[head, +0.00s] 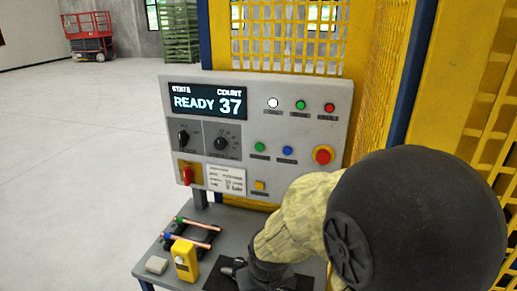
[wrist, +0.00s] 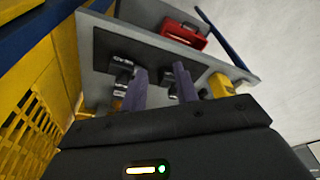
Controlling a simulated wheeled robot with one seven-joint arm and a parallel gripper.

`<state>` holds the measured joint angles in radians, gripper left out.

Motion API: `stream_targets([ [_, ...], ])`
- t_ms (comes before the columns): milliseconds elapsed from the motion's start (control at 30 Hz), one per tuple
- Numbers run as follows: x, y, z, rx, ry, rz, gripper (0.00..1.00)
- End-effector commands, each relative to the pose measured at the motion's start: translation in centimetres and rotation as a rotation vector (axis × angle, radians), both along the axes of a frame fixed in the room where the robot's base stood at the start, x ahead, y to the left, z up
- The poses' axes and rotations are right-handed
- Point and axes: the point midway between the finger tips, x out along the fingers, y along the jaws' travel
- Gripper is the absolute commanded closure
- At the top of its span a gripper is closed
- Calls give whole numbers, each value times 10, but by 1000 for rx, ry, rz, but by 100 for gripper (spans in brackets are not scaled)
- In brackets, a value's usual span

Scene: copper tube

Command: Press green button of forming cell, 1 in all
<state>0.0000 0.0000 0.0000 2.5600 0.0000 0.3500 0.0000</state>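The forming cell's grey control panel (head: 230,165) stands upright in the head view. It bears a green round control (head: 259,147) in the middle row, left of a blue button (head: 287,151). Another green round one (head: 300,105) is in the top row, between a lit white one and a red one. The display (head: 207,103) reads READY, count 37. My gripper is low in front of the panel, its fingertips unclear in the head view. In the wrist view my gripper (wrist: 161,88) has its two fingers apart with nothing between them. It touches no button.
A red-and-yellow stop button (head: 323,155) and a red switch (head: 187,174) are on the panel. Below, the table holds copper tubes (head: 193,243) on a rack, a yellow device (head: 185,262) and a pale block (head: 157,265). Yellow mesh guarding (head: 385,90) rises behind and right.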

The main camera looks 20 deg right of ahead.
Motion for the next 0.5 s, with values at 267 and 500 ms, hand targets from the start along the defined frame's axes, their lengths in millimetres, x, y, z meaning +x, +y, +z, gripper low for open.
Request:
stream_targets([
  [267,0,0,0,0,0,0,100],
  [500,0,0,0,0,0,0,100],
])
